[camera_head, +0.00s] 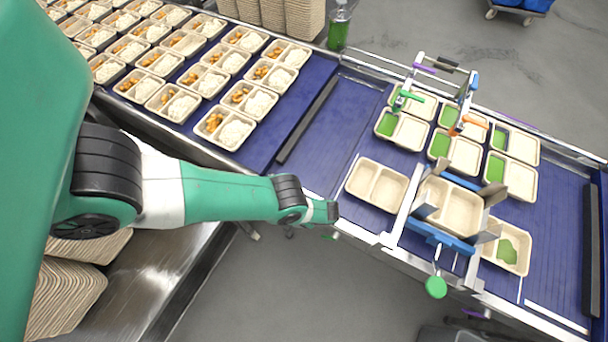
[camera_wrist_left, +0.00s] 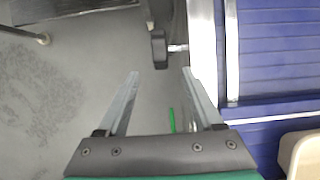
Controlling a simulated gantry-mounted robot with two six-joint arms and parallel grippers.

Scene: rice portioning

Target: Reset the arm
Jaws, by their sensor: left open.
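My left arm (camera_head: 225,193), green with black and white joints, reaches in from the left in the head view. Its end hangs over the near edge of the blue conveyor, left of an empty two-part tray; the fingers are mostly hidden there. In the left wrist view my left gripper (camera_wrist_left: 160,74) points down with its two metal fingers apart and nothing between them but grey floor. The conveyor's metal side rail (camera_wrist_left: 202,60) runs just right of the fingers. My right gripper is not in view.
An empty tray (camera_head: 377,184) lies on the conveyor near a metal tray-holding fixture (camera_head: 428,232). Trays with green food stand beyond it. Many filled trays (camera_head: 224,128) cover the left belt. Stacked empty trays (camera_head: 66,298) stand at lower left. Open floor (camera_head: 300,290) lies in front.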

